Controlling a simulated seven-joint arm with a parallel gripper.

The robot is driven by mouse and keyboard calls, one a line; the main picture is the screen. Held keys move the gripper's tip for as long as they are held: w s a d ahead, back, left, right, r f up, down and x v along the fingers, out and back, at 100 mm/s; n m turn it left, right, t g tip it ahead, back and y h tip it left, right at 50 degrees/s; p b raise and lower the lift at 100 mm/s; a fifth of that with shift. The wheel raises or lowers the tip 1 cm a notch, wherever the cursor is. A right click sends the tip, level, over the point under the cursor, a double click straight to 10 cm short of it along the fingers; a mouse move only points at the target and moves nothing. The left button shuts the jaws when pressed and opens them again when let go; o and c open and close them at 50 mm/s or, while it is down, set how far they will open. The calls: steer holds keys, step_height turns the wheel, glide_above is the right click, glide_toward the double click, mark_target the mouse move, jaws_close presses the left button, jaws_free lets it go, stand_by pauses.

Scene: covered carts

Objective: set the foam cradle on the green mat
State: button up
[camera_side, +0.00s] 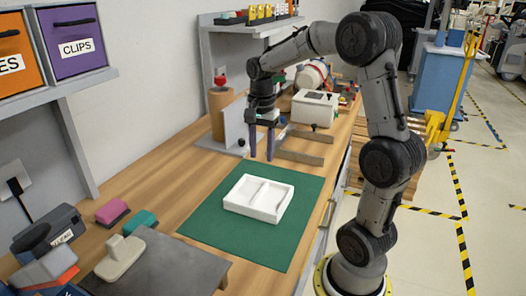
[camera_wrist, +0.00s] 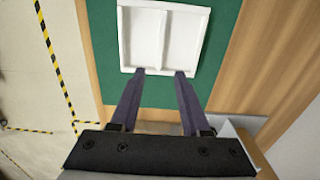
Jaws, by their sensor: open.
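The white foam cradle (camera_side: 258,198) lies flat on the green mat (camera_side: 205,222), with mat showing around it in the side view. It is a shallow tray with a divider between two hollows. In the wrist view the cradle (camera_wrist: 187,42) is at the top, on the green mat (camera_wrist: 103,60). My gripper (camera_side: 261,158) is above the far edge of the mat, fingers pointing down. In the wrist view its two purple fingers (camera_wrist: 160,74) are apart with nothing between them, and their tips show near the cradle's lower edge.
A grey plate (camera_side: 165,265) with a beige block (camera_side: 121,257) sits at the near left. Pink (camera_side: 112,211) and teal (camera_side: 139,222) blocks lie beside it. A grey bracket (camera_side: 235,128) and white box (camera_side: 315,108) stand behind my gripper.

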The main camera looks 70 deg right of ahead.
steer(key=s+a+r+n+t, duration=0.2)
steer(key=s+a+n, duration=0.4)
steer(key=a+n, duration=0.3)
steer(key=s+a+r+n+t, duration=0.2)
steer(key=s+a+n+t, duration=0.1)
steer(key=s+a+n, duration=0.4)
steer(key=shift+s+a+n+t, duration=0.3)
steer(key=shift+a+n, duration=0.55)
steer(key=shift+n, duration=0.15)
